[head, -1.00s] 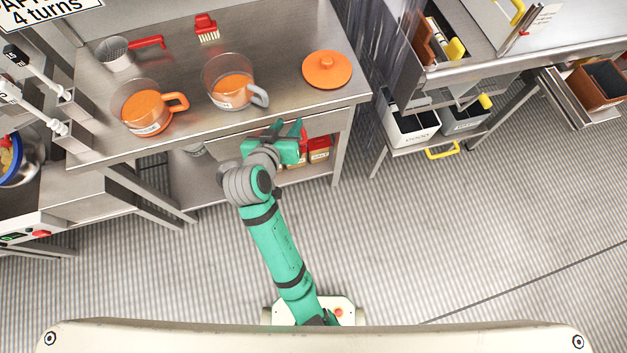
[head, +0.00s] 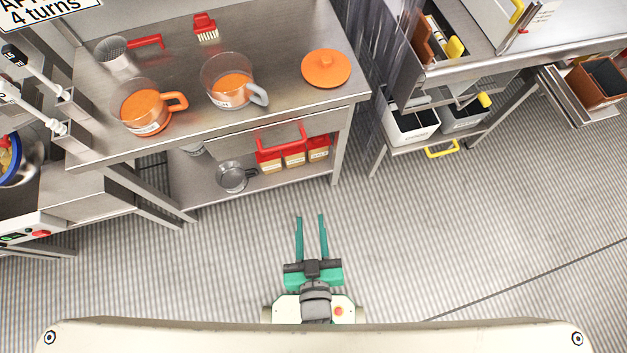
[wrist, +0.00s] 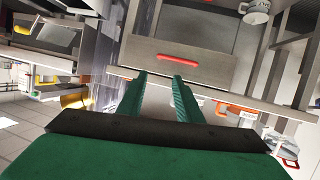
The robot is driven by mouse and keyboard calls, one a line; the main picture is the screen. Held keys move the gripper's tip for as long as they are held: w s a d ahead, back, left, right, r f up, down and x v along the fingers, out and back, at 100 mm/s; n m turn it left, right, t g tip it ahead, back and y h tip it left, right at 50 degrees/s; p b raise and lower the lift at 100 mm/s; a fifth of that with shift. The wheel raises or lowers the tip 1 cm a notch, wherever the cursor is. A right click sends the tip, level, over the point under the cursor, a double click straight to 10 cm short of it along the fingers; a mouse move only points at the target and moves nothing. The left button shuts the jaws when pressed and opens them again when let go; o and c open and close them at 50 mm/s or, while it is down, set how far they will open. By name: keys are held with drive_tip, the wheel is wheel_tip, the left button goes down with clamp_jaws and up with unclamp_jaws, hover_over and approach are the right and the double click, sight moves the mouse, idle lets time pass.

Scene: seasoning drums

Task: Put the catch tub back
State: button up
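I cannot tell which container is the catch tub. On a low shelf under the right bench sit a white tub (head: 412,128) with a dark inside and a grey tub (head: 464,118), side by side, with yellow handles near them. A brown bin (head: 598,84) with a dark inside sits on a metal support at the far right. My gripper (head: 310,216) is open and empty, over the floor in front of my base, well away from all three. In the wrist view its two green fingers (wrist: 161,80) are apart with nothing between them.
The steel table (head: 290,95) holds two clear jugs, one with an orange handle (head: 176,101) and one with a grey handle (head: 259,95), plus an orange lid (head: 326,69). A red handle (head: 281,143), boxes and a metal pan (head: 234,177) show below. Floor ahead and right is clear.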

drive_tip(key=s+r+m+t+h, duration=0.1)
drive_tip(key=s+r+m, duration=0.1)
drive_tip(key=s+r, duration=0.2)
drive_tip(key=s, duration=0.2)
drive_tip(key=shift+s+d+r, duration=0.15)
drive_tip(key=shift+s+d, duration=0.2)
